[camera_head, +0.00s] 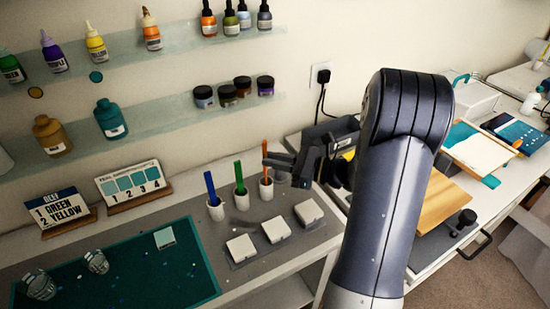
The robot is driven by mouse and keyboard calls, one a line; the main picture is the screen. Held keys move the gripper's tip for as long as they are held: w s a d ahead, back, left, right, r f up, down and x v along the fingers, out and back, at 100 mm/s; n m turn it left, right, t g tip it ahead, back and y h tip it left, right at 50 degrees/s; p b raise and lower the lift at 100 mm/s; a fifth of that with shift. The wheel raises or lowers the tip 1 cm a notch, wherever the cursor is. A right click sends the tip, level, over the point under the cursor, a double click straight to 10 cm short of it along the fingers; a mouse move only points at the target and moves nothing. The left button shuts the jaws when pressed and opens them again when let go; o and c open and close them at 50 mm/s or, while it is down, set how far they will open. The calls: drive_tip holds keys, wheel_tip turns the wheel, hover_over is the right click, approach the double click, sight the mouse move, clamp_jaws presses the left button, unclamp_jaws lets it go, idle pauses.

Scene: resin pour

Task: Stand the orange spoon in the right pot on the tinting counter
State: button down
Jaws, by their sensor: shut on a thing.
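The orange spoon (265,148) is upright, with its lower end at the mouth of the right white pot (266,190). I cannot tell how deep it sits. My gripper (268,162) reaches in from the right and is shut on the orange spoon, just above the pot. A blue spoon (210,187) stands in the left pot (216,211). A green spoon (239,176) stands in the middle pot (241,201). All three pots are in a row on the grey top of the tinting counter (290,202).
Several white square blocks (275,229) lie in front of the pots. A teal mat (150,275) with two clear cups (96,262) is at left. Two sign cards (130,182) stand behind it. Wall shelves (150,118) hold bottles and jars. My arm covers the counter's right side.

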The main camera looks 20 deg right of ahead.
drive_tip(key=shift+f, duration=0.5)
drive_tip(key=c, duration=1.3)
unclamp_jaws()
drive_tip(key=shift+c, duration=0.2)
wheel_tip(320, 180, up, 10)
